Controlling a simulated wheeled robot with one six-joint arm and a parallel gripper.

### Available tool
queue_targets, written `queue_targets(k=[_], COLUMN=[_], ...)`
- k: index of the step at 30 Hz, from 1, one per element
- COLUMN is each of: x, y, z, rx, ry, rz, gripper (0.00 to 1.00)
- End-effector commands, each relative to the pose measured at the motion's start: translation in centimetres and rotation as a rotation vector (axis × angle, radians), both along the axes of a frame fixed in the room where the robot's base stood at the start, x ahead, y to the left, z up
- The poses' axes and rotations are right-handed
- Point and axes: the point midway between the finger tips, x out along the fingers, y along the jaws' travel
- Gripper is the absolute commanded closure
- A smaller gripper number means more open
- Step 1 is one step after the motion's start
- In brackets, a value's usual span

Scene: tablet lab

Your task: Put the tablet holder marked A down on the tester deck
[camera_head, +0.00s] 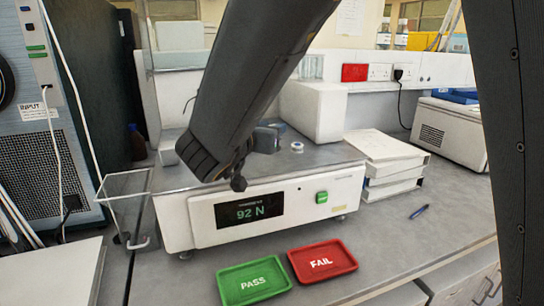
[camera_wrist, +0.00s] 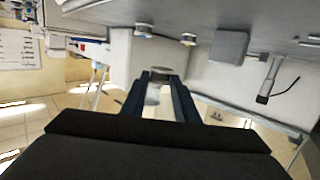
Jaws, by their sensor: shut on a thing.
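My gripper (camera_wrist: 160,76) is shut on a small pale round holder (camera_wrist: 154,69) at its fingertips in the wrist view. No letter on it can be read, so I cannot tell if it is A. In the head view my dark arm hides the gripper's hold and much of the deck. The tester's grey deck (camera_head: 335,152) tops a white machine whose display (camera_head: 250,211) reads 92 N. I cannot tell whether the held holder touches the deck. A small white round piece (camera_head: 297,147) with a blue band stands on the deck, right of my arm.
A green PASS tray (camera_head: 253,294) and red FAIL tray (camera_head: 322,273) lie before the tester. A white box (camera_head: 318,112) stands at the deck's back. White binders (camera_head: 392,182) are stacked at right. A pen (camera_head: 419,211) lies on the bench.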

Motion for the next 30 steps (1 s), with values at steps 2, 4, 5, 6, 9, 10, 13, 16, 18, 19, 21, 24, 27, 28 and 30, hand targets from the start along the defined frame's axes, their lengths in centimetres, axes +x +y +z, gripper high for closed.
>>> queue_targets(k=[2,4,5,6,9,10,13,16,18,19,21,24,27,28,30], x=[0.0,0.0,0.0,0.0,0.0,0.0,0.0,0.0,0.0,0.0,0.0,0.0,0.0,0.0,0.0], y=[0.0,0.0,0.0,0.0,0.0,0.0,0.0,0.0,0.0,0.0,0.0,0.0,0.0,0.0,0.0], z=[-1.3,-2.0,-2.2,-2.5,-3.6,-4.0,-5.5,-6.4,-6.7,-6.7,-6.7,-6.6,-6.8,-6.9,-7.0], rx=[-0.003,-0.002,-0.001,-0.001,-0.002,-0.003,-0.002,-0.001,0.000,0.001,0.002,0.001,0.001,0.001,0.001], ry=[0.004,0.002,0.000,0.000,0.001,0.003,0.004,0.001,0.000,-0.001,-0.002,-0.001,-0.001,-0.001,-0.001], rz=[0.002,0.001,0.001,0.000,0.001,0.002,0.002,0.002,0.002,0.002,0.002,0.002,0.002,0.002,0.002], gripper=[0.88,0.88,0.88,0.88,0.88,0.88,0.88,0.88,0.88,0.88,0.88,0.88,0.88,0.88,0.69])
